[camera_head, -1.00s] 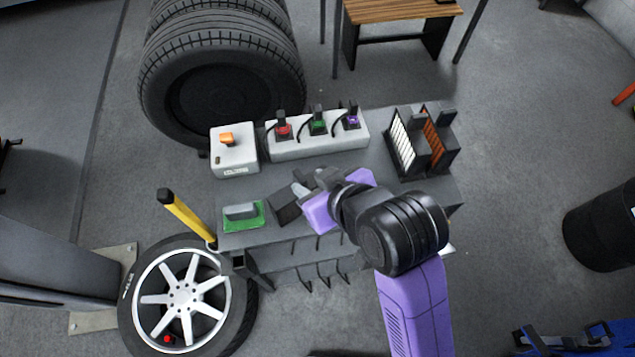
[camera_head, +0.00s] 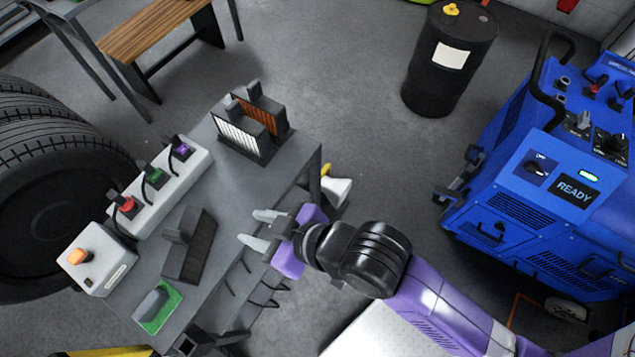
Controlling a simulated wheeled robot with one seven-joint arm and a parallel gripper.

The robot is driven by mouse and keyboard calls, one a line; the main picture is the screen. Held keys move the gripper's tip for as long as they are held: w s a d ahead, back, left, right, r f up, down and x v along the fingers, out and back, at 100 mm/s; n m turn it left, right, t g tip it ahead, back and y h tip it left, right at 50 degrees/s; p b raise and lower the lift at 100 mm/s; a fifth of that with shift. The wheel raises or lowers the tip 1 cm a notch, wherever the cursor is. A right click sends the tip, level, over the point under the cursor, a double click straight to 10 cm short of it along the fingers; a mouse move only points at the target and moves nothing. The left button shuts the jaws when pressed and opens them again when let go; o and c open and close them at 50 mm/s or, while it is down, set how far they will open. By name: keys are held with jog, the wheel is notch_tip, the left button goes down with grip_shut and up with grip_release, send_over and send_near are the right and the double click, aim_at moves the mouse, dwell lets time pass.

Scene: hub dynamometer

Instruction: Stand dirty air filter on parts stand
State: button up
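A dark, panel-shaped piece with a grip block (camera_head: 190,245), which looks like an air filter, lies on the grey bench (camera_head: 235,180). Two upright panel filters, one with white pleats (camera_head: 240,133) and one orange-brown (camera_head: 262,113), stand side by side at the bench's far end. Their base, perhaps the parts stand, is mostly hidden. Which filter is the dirty one I cannot say for certain. My gripper (camera_head: 258,229) is open and empty, with its fingers over the bench's near edge, right of the dark piece and apart from all the filters.
A white strip with red, green and purple plugs (camera_head: 160,185) lines the bench's back edge. A white box with an orange knob (camera_head: 97,258) and a green pad (camera_head: 158,306) are near the left end. A blue machine (camera_head: 545,190) and black drum (camera_head: 450,60) stand to the right.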

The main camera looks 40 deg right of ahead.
jog(key=s+d+r+m+t+h, duration=0.2)
jog(key=s+d, duration=0.4)
jog(key=s, duration=0.3)
jog(key=s+d+r+m+t+h, duration=0.2)
jog(key=s+d+r, duration=0.2)
jog(key=s+d, duration=0.3)
jog(key=s, duration=0.3)
jog(key=shift+s+d+r+t, duration=0.2)
jog(key=shift+d+r+t, duration=0.1)
jog(key=shift+t, duration=0.1)
